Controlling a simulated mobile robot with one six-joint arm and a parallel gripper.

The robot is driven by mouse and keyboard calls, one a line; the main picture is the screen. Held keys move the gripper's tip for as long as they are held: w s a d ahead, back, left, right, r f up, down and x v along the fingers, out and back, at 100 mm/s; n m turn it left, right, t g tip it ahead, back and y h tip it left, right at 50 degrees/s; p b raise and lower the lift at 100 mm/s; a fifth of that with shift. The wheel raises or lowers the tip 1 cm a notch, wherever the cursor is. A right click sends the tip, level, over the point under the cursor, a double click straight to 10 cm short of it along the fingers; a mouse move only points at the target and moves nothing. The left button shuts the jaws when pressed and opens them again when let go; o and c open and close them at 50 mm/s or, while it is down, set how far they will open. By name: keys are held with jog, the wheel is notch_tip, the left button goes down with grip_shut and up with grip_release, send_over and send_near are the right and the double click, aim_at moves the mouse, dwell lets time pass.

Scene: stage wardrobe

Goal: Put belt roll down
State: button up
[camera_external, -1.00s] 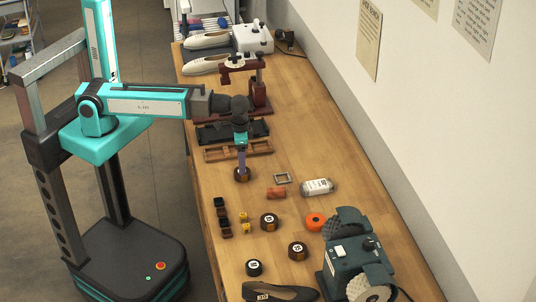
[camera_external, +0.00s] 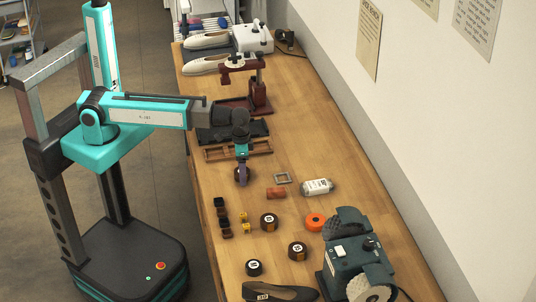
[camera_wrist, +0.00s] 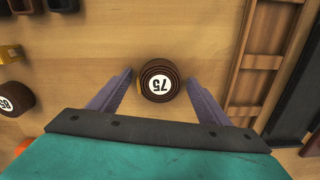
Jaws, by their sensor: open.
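The belt roll (camera_wrist: 158,80) is a brown coil with a white label reading 75. In the wrist view it sits on the bench between the two spread fingers of my gripper (camera_wrist: 158,88), with a gap on each side. In the external view my gripper (camera_external: 242,180) points down over the bench, just in front of the wooden rack (camera_external: 222,153). The roll is mostly hidden by the fingers there. My gripper is open.
Several other belt rolls lie nearer, among them one (camera_external: 269,222) and another (camera_external: 298,250). A green machine (camera_external: 354,260) stands at the near right.

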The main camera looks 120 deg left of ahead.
dwell(0.4)
jog(key=c, duration=1.3)
jog(key=shift+r, duration=0.15)
notch_tip(320, 180, up, 10)
jog(key=b, duration=0.2)
dwell(0.3)
